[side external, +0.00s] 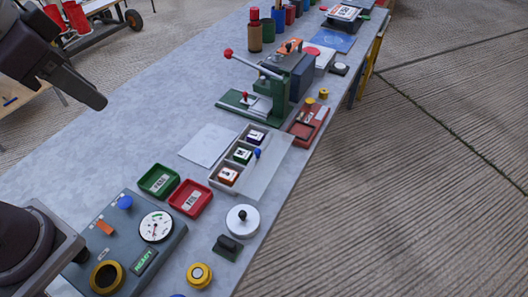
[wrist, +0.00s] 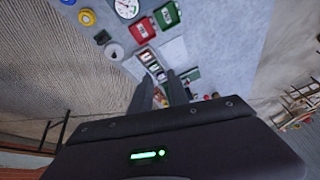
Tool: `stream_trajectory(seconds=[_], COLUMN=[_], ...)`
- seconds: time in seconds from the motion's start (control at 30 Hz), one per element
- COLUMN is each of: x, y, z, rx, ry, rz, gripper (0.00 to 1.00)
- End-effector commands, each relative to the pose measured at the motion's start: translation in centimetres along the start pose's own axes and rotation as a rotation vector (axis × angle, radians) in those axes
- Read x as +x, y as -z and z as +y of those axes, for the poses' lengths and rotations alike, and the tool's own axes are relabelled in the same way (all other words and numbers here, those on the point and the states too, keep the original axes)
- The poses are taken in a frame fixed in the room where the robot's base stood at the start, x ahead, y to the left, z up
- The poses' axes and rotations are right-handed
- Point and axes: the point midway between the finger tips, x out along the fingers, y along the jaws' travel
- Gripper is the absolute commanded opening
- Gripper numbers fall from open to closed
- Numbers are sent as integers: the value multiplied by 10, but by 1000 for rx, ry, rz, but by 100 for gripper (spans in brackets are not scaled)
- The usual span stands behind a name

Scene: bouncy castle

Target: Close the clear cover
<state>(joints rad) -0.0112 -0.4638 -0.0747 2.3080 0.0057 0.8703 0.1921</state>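The clear cover (side external: 268,176) is a see-through panel with a blue knob (side external: 257,153). It stands open or lies out along the right side of a grey tray (side external: 214,181) in the side view; its exact tilt is hard to tell. Three compartments of the tray hold small labelled blocks, and their tops are uncovered. The tray also shows small in the wrist view, just beyond my fingertips. My gripper (wrist: 160,79) is open and empty, with a gap between its two dark fingers. In the side view it is at the upper left, high above and apart from the cover.
A green press (side external: 270,85) with a red-knobbed lever stands behind the tray. Green (side external: 159,180) and red (side external: 190,197) bins and a dial panel (side external: 130,245) are in front-left. A white round disc (side external: 242,220) sits near the table's right edge. A paper sheet (side external: 208,145) lies left of the tray.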

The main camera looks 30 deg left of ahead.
Motion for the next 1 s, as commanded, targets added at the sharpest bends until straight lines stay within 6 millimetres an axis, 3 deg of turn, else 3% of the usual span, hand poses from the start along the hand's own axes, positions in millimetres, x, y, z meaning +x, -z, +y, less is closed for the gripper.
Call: stream_trajectory(seconds=[0.03, 0.1, 0.2, 0.3, 0.4, 0.5, 0.6, 0.77, 1.0], x=[14, 40, 93, 158, 220, 266, 291, 307, 351], y=[28, 69, 121, 160, 183, 193, 195, 194, 182], z=[1, 7, 24, 47, 71, 89, 98, 105, 126], rx=[101, 267, 496, 694, 837, 922, 963, 978, 977], ry=[-17, -56, -145, -262, -375, -455, -497, -509, -509], rz=[-35, -66, -92, -89, -58, -20, 5, 13, 10], gripper=[9, 0, 0, 0, 0, 0, 0, 0, 0])
